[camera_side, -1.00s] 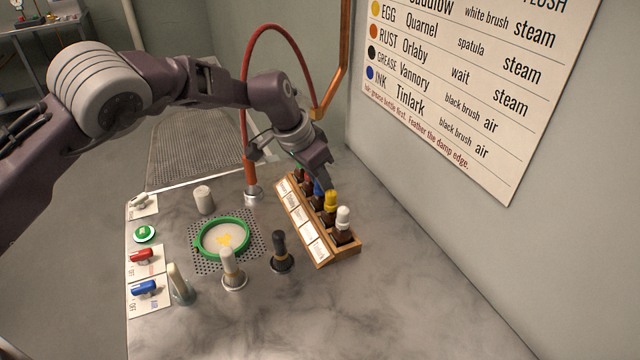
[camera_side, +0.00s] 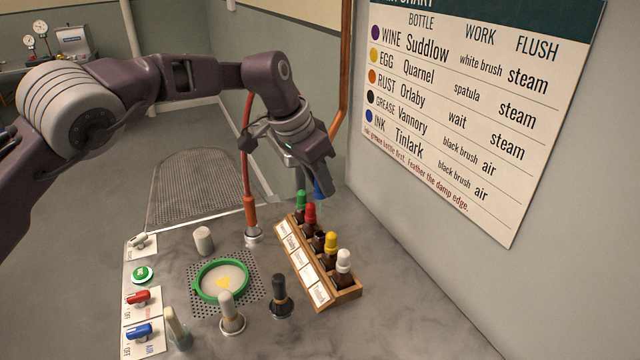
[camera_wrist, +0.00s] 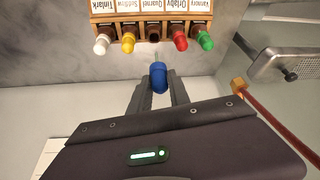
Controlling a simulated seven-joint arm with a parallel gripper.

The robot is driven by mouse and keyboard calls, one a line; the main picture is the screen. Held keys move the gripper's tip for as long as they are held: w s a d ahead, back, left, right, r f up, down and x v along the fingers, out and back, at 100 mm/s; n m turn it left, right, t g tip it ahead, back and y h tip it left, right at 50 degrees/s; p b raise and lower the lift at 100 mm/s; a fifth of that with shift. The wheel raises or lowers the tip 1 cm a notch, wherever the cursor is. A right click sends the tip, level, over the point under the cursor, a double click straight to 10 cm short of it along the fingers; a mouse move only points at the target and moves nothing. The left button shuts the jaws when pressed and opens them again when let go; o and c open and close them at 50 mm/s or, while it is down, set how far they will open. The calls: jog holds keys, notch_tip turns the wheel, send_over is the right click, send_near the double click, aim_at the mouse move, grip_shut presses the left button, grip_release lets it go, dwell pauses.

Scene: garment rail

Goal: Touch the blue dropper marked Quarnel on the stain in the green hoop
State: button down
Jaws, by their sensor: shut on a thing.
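My gripper (camera_side: 312,186) is shut on the blue dropper (camera_wrist: 158,76), holding it above the rack. In the wrist view the middle slot of the wooden rack (camera_wrist: 153,18), behind the label reading Quarnel (camera_wrist: 153,4), holds a bottle with no coloured top. The green hoop (camera_side: 196,291) lies on a perforated plate to the left of the rack, with a yellow stain (camera_side: 222,283) on the pale cloth inside it.
The rack (camera_side: 340,296) holds green, red, yellow and white droppers. A pale-topped tool (camera_side: 228,307) and a black tool (camera_side: 280,292) stand upright in front of and right of the hoop. A red hose (camera_side: 246,160) rises behind. A chart (camera_side: 470,110) hangs on the wall.

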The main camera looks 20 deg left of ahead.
jog(key=shift+a, duration=0.1)
jog(key=s+a+f+g, duration=0.1)
jog(key=s+a+f, duration=0.2)
jog(key=s+a, duration=0.45)
jog(key=s+a+f+g, duration=0.1)
jog(key=s+a+f, duration=0.1)
jog(key=s+a, duration=0.5)
jog(key=shift+y, duration=0.3)
jog(key=shift+w+a+f, duration=0.15)
jog(key=shift+w+f, duration=0.05)
jog(key=shift+f, duration=0.75)
jog(key=shift+w+a+f, duration=0.1)
jog(key=shift+w+f, duration=0.15)
jog(key=shift+f, duration=0.7)
jog(key=shift+w+a+f, duration=0.15)
jog(key=shift+w+f, duration=0.05)
jog(key=shift+f, duration=0.75)
jog(key=shift+f, duration=0.55)
jog(key=shift+r, duration=0.15)
jog(key=w+d+v, duration=0.1)
jog(key=v, duration=0.5)
jog(key=shift+r, duration=0.45)
